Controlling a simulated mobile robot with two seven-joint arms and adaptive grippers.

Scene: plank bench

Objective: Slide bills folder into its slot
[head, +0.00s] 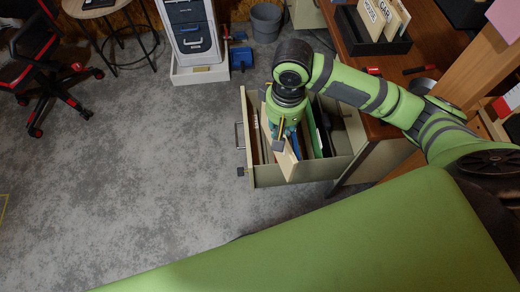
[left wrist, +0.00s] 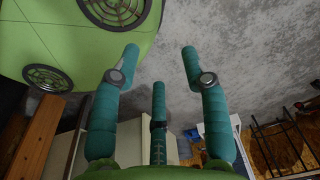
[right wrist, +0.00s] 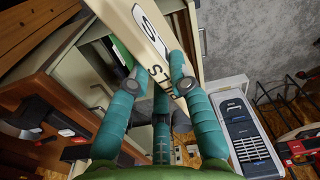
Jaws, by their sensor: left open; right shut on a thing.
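A cream folder (right wrist: 150,42) with dark lettering is held between the fingers of my right gripper (right wrist: 148,60). The lettering is only partly readable, with an S on one face. In the head view the folder (head: 285,160) stands tilted under my right gripper (head: 284,128), over the open drawer (head: 310,171). Its lower part is hidden, so I cannot tell how deep it sits or in which slot. The drawer holds several folders and dividers, including a green one (head: 315,130). My left gripper (left wrist: 161,54) is open and empty, away from the drawer; it is outside the head view.
The drawer extends from the wooden desk (head: 430,50) on the right. A dark holder (head: 372,42) with labelled cards stands on the desk. The floor (head: 140,160) at left is clear.

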